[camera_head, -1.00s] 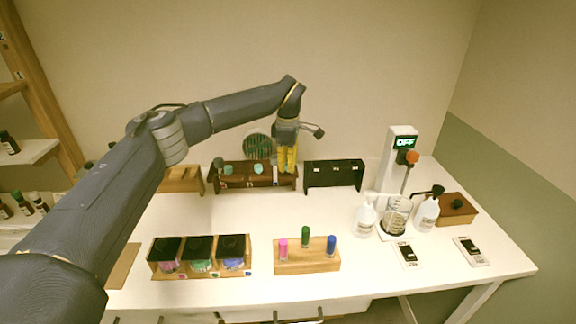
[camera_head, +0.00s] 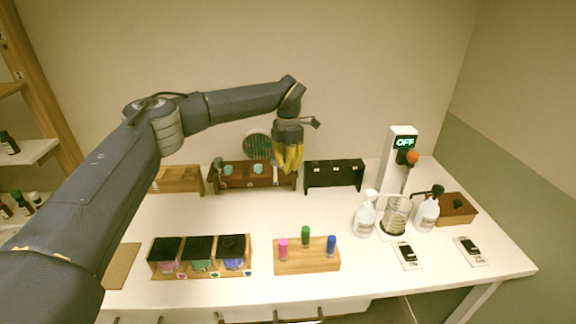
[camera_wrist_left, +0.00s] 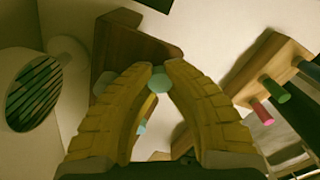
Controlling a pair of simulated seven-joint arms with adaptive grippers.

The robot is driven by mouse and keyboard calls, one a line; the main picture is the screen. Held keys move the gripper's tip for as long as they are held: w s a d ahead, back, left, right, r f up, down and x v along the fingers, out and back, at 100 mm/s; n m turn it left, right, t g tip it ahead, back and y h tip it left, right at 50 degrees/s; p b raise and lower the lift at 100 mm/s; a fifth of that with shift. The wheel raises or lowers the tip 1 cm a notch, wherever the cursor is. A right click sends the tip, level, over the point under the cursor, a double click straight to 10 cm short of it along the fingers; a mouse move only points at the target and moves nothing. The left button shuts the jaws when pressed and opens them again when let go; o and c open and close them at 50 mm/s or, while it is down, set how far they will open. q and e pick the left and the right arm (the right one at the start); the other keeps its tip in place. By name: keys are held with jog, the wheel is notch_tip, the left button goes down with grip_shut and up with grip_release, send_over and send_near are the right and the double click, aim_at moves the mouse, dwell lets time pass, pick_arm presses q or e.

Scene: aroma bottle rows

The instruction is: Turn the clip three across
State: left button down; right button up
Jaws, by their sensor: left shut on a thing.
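A dark brown rack (camera_head: 240,185) stands along the back wall with a row of pale teal clips on it. Two of them show clear in the head view, a left one (camera_head: 228,169) and a middle one (camera_head: 258,168). My left gripper (camera_head: 289,165) is at the rack's right end, yellow fingers pointing down and hiding what is there. In the left wrist view the fingertips close on a teal clip (camera_wrist_left: 159,82), and the brown rack (camera_wrist_left: 128,48) lies behind. Another teal clip (camera_wrist_left: 141,127) shows between the fingers. My right gripper is not in view.
A black rack (camera_head: 334,176) stands close to the right. A wooden block (camera_head: 307,258) with pink, green and blue vials and a tray of black-lidded jars (camera_head: 200,274) are at the front. Bottles and a beaker (camera_head: 396,213) stand at right. The mid-table is clear.

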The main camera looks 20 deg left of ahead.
pick_arm(q)
jog(key=n, duration=0.4)
jog(key=shift+n, duration=2.6)
jog(key=c, duration=1.2)
grip_release()
notch_tip(320, 180, up, 12)
